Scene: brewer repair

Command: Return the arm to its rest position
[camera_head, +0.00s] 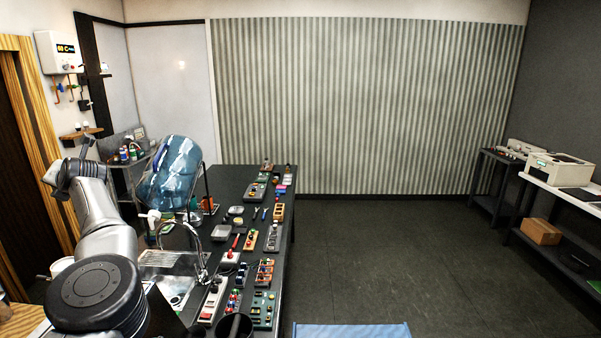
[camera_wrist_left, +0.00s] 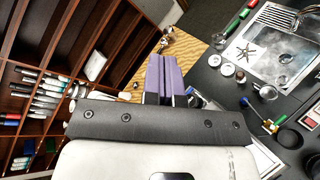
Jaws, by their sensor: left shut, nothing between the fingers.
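My left arm (camera_head: 105,240) comes in from the lower left in the head view, bent, with its grey link raised at the left of the dark workbench (camera_head: 235,178). Its gripper fingers cannot be made out there. In the left wrist view my left gripper (camera_wrist_left: 165,62) shows two purple fingers pressed together, with nothing between them. They are over a wood-grain surface (camera_wrist_left: 195,50), apart from the items around. My right gripper is not in view.
A brown shelf unit (camera_wrist_left: 60,45) with several markers is at the left of the wrist view. A blue water bottle (camera_head: 172,172) and several small electrical parts stand on the workbench. A white-topped side table (camera_head: 560,190) is at the right. The middle floor (camera_head: 390,250) is clear.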

